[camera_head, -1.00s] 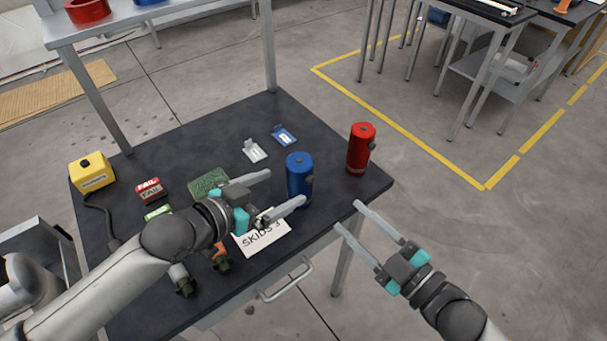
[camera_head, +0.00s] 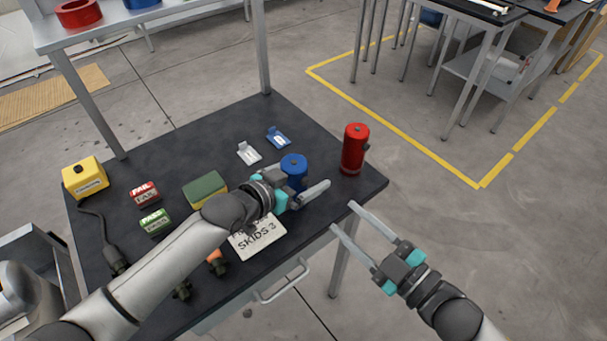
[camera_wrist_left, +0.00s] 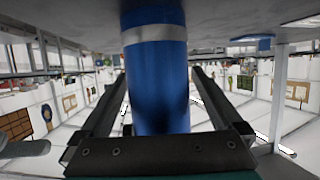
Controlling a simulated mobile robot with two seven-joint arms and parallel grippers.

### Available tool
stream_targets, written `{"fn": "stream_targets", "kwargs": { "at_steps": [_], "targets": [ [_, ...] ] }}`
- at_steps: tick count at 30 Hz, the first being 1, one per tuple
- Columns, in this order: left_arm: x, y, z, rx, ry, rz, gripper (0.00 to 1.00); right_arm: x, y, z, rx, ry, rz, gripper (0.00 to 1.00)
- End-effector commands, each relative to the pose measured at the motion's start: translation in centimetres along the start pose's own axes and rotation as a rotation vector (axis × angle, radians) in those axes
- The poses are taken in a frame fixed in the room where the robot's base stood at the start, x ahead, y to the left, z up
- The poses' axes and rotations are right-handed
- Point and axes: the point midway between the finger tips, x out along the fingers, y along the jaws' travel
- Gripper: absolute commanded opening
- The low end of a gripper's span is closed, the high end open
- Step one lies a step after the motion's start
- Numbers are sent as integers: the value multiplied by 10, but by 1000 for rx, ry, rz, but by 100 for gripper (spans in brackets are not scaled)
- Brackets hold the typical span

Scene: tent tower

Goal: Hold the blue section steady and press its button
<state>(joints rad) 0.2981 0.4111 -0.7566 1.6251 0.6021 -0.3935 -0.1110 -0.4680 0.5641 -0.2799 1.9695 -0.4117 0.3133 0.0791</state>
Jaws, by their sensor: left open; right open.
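The blue section (camera_head: 294,166) is an upright blue cylinder on the dark table, with a small dark spot on its top. In the left wrist view the blue section (camera_wrist_left: 158,95) fills the middle, between the two fingers, with a grey band around it. My left gripper (camera_head: 303,182) is open with its fingers on either side of the cylinder; firm contact cannot be told. The gripper hides the cylinder's lower part in the head view. My right gripper (camera_head: 343,217) is open and empty, off the table's front right edge.
A "SKIDS 3" card (camera_head: 258,238), a green-and-yellow block (camera_head: 205,188), FAIL (camera_head: 144,193) and PASS (camera_head: 154,221) blocks, a yellow box (camera_head: 85,178) and blue (camera_head: 278,138) and white (camera_head: 249,153) tags lie around.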

Motion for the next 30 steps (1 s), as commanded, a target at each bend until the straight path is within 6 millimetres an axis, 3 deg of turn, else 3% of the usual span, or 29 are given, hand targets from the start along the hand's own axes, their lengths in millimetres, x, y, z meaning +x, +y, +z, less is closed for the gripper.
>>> {"fn": "stream_targets", "kwargs": {
  "at_steps": [3, 30],
  "targets": [
    [0, 0, 0, 0, 0, 0, 100, 0, 0, 0, 0, 0, 0, 50],
    [0, 0, 0, 0, -1, 0, 0, 0, 0, 0, 0, 0, 0, 50]
  ]
}}
